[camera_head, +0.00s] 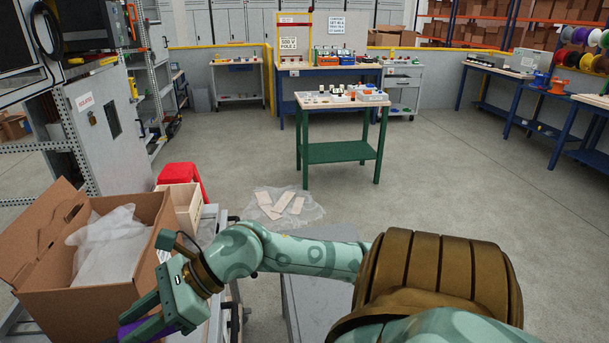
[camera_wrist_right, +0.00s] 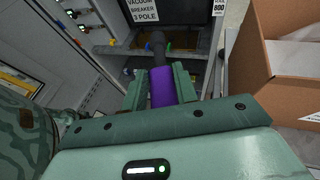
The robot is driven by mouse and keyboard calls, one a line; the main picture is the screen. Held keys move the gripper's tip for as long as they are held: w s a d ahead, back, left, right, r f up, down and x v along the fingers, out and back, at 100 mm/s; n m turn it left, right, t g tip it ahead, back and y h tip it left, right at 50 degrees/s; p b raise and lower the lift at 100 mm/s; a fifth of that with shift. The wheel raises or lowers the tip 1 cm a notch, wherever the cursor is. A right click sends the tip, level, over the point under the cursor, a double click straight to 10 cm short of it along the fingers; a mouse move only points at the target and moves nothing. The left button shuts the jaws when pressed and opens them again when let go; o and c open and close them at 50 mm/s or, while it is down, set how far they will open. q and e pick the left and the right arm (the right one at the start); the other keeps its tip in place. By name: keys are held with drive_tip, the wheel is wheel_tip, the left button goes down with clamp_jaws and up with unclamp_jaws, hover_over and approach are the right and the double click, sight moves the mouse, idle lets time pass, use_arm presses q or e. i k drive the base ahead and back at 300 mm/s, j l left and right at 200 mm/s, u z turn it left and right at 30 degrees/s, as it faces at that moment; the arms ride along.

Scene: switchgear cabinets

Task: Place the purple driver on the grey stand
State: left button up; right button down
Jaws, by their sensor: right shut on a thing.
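The purple driver (camera_wrist_right: 161,88) stands out between the two green fingers of my right gripper (camera_wrist_right: 160,80) in the right wrist view. It has a purple grip and a dark shaft pointing away from the gripper. In the head view my right gripper (camera_head: 148,318) is at the lower left, beside the open cardboard box, and a little of the purple driver (camera_head: 163,331) shows between its fingers. The gripper is shut on the driver. I cannot make out the grey stand for certain in either view. My left gripper is not in view.
The open cardboard box (camera_head: 118,275) with white wrapping is left of the gripper; a wooden box (camera_head: 185,205) and red stool (camera_head: 183,176) stand beyond. In the wrist view an open cabinet with a shelf (camera_wrist_right: 120,48) lies ahead.

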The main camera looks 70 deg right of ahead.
sight(329, 292)
drive_tip(key=i+z, duration=0.1)
drive_tip(key=z, duration=0.3)
drive_tip(key=i+z, duration=0.15)
drive_tip(key=z, duration=0.3)
drive_tip(key=i+z, duration=0.15)
drive_tip(key=z, duration=0.25)
drive_tip(key=i+z, duration=0.1)
drive_tip(key=z, duration=0.3)
drive_tip(key=i+j+z, duration=0.1)
drive_tip(key=z, duration=0.35)
drive_tip(key=i+j, duration=0.25)
drive_tip(key=j, duration=0.15)
